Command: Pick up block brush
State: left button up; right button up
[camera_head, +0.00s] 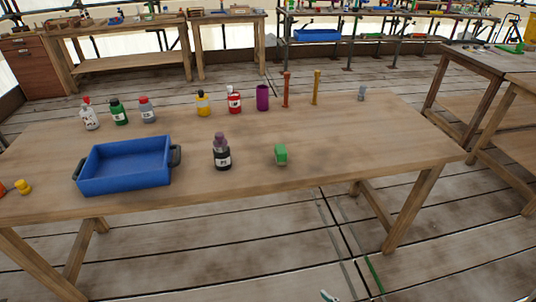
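A small green block-shaped object (281,154), which looks like the block brush, sits on the wooden table right of the middle, near the front half. Its lighter side faces left; bristles are too small to make out. Nothing touches it, and the tabletop around it is bare.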

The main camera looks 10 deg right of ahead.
aim_at(280, 151)
jog(key=i+l, duration=0.15)
jog(key=l, duration=0.2)
jog(key=i+l, duration=0.15)
jog(key=l, duration=0.2)
jog(key=i+l, duration=0.1)
jog(key=l, duration=0.25)
jog(key=i+l, duration=0.15)
jog(key=l, duration=0.2)
jog(key=i+l+u, duration=0.1)
jog(key=l, duration=0.25)
jog(key=i+l+u, duration=0.1)
jog(key=u, duration=1.45)
